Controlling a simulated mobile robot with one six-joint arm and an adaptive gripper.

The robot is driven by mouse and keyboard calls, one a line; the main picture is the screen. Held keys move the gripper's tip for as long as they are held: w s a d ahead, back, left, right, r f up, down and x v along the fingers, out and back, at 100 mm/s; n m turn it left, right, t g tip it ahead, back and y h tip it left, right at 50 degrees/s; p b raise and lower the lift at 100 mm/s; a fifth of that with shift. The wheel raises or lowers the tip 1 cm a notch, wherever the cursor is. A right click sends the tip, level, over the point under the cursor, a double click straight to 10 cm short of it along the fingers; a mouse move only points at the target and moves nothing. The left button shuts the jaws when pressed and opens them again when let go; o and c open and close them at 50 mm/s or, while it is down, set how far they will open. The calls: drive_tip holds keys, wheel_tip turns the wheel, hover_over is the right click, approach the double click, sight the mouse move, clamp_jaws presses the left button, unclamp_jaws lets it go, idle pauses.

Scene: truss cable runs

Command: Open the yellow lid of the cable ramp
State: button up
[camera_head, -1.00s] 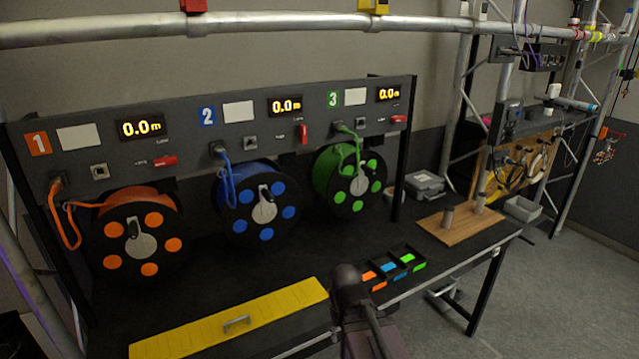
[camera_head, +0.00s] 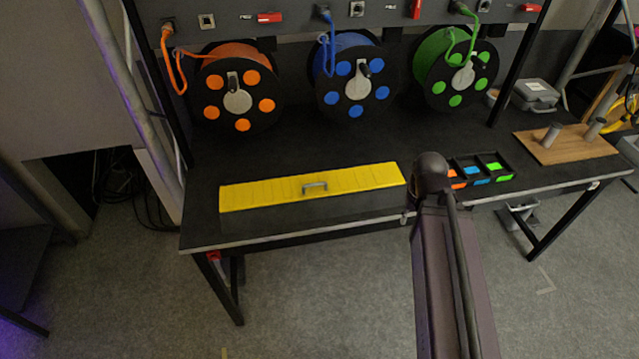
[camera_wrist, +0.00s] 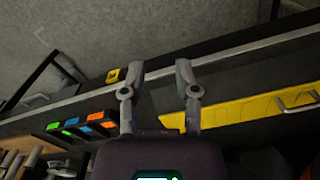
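The yellow lid (camera_head: 350,184) of the cable ramp lies flat and closed along the front of the black table. A grey metal handle (camera_head: 315,186) sits at the middle of its near side. In the wrist view the yellow lid (camera_wrist: 240,108) is at the right, with its handle (camera_wrist: 298,103) near the right edge. My gripper (camera_wrist: 158,72) is open and empty, its two fingers apart over the table's front edge, to one side of the lid. In the head view my arm stands at the lid's right end and the fingers are hidden.
A black tray (camera_head: 460,184) with orange, blue and green pieces sits just right of the lid. Orange, blue and green cable reels (camera_head: 355,88) stand behind. A wooden board (camera_head: 565,150) with grey posts is at the right. The table between lid and reels is clear.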

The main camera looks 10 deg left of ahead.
drive_tip(key=shift+o, duration=0.6)
wheel_tip(320, 180, up, 10)
drive_tip(key=n+t+p, duration=0.2)
drive_tip(key=n+p, duration=0.8)
drive_tip(key=n, duration=1.2)
hover_over(314, 184)
drive_tip(key=s+d, duration=0.1)
drive_tip(key=s, duration=0.2)
drive_tip(key=shift+w+y, duration=0.15)
drive_tip(key=shift+y, duration=0.25)
drive_tip(key=shift+f+b, duration=0.15)
drive_tip(key=shift+b, duration=0.15)
drive_tip(key=f+b, duration=0.4)
drive_tip(key=w+f+b, duration=0.1)
drive_tip(key=f+b, duration=0.3)
drive_tip(key=w+a+f+b, duration=0.1)
drive_tip(key=f+b, duration=0.4)
drive_tip(key=shift+w, duration=0.25)
drive_tip(key=shift+f, duration=0.1)
